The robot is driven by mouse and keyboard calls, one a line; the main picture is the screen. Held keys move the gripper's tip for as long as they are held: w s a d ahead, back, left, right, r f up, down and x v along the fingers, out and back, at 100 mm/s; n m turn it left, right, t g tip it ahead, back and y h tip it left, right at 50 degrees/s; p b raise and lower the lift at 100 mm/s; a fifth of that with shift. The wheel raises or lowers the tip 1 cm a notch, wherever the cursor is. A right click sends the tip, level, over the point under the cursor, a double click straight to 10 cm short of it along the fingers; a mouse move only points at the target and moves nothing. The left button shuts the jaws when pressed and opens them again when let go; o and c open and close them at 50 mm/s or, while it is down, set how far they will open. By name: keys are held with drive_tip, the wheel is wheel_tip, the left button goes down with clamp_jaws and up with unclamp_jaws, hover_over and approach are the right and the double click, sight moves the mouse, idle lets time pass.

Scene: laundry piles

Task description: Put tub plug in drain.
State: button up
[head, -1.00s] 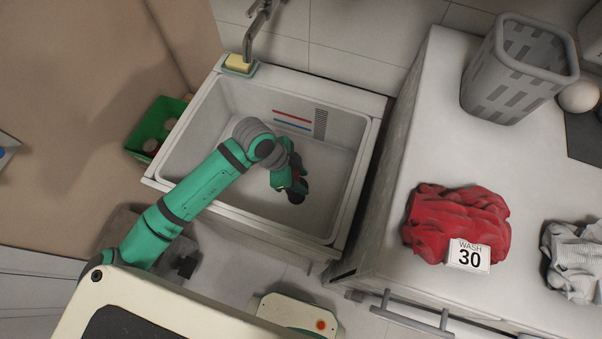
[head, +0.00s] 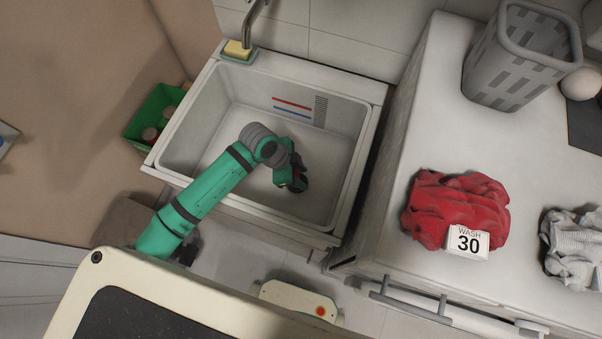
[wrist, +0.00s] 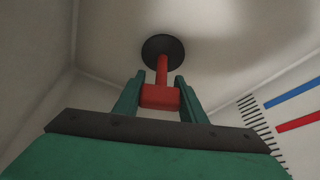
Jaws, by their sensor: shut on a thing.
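The tub plug has a red grip and stem and a round black disc (wrist: 163,48); the wrist view shows it in front of my gripper (wrist: 160,90). The two green fingers are shut on the red grip. In the head view my gripper (head: 293,178) points down inside the white sink basin (head: 225,95), right of its middle, and the plug's dark end (head: 302,185) shows beside it. I see no drain opening in either view; the plug or my arm may cover it. I cannot tell whether the disc touches the basin floor.
Yellow soap (head: 236,49) lies on the sink's back left corner by the tap (head: 250,25). A green crate (head: 150,120) stands left of the sink. On the right, a counter holds a red cloth pile (head: 455,205), a WASH 30 card (head: 467,243) and a grey basket (head: 522,60).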

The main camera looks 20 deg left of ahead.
drive_tip(key=shift+f, duration=0.5)
idle(0.4)
drive_tip(key=o, duration=1.2)
drive_tip(key=v, duration=1)
drive_tip(key=shift+s+a+r, duration=0.1)
drive_tip(key=shift+r, duration=0.3)
